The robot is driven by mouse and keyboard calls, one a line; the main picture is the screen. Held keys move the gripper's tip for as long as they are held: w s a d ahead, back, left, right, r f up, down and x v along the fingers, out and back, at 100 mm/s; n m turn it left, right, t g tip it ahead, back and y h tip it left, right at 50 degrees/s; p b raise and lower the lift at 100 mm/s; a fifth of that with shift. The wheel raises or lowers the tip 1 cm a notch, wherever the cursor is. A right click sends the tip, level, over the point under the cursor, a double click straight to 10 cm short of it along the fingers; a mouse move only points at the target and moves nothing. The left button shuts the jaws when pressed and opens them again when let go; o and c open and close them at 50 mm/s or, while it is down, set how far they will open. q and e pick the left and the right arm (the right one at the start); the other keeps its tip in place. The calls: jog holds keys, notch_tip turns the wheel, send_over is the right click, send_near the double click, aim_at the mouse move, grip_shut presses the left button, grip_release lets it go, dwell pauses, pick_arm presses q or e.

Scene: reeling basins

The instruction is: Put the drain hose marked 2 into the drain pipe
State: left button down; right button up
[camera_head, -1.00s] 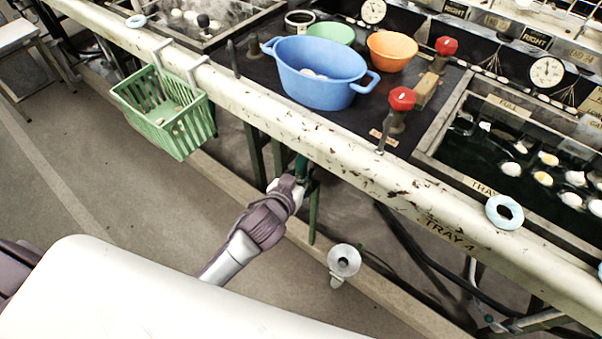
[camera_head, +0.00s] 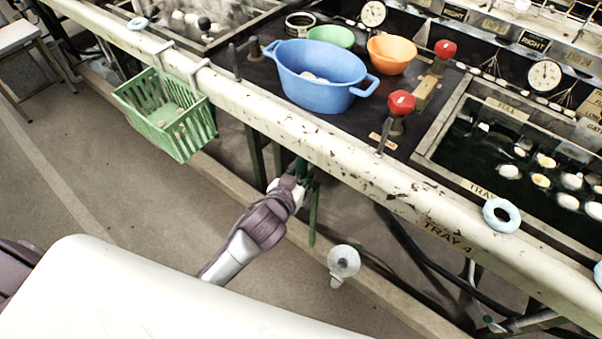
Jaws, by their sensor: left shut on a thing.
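My left gripper (camera_head: 298,181) reaches under the front rail of the bench. It is shut on a dark green hose-like piece (camera_head: 302,167), which I take to be the drain hose. Its upper part goes out of sight behind the rail, and no mark 2 is readable on it. A white flared pipe mouth (camera_head: 343,261), which looks like the drain pipe, stands low, right of and below the gripper. The green piece and the pipe mouth are apart. My right gripper is not in view.
The worn cream rail (camera_head: 330,150) runs above the gripper. Green legs (camera_head: 256,152) stand behind it. A green basket (camera_head: 165,115) hangs at the left. A blue tub (camera_head: 320,85) sits on the bench. Dark hoses (camera_head: 410,245) lie under the rail at right.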

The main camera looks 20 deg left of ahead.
pick_arm(q)
jog(key=shift+s+d, duration=0.25)
jog(key=shift+d, duration=0.35)
jog(key=shift+s+d, duration=0.2)
jog(key=shift+d, duration=0.4)
jog(key=shift+s+d, duration=0.2)
jog(key=shift+d, duration=0.45)
jog(key=shift+s+d, duration=0.25)
jog(key=shift+d, duration=0.35)
jog(key=shift+s+d, duration=0.2)
jog(key=shift+d, duration=0.45)
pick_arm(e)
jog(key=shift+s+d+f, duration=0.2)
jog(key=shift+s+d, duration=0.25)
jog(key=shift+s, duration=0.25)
pick_arm(q)
jog(key=shift+f, duration=0.15)
jog(key=shift+f+b, duration=0.2)
jog(key=shift+b, duration=0.15)
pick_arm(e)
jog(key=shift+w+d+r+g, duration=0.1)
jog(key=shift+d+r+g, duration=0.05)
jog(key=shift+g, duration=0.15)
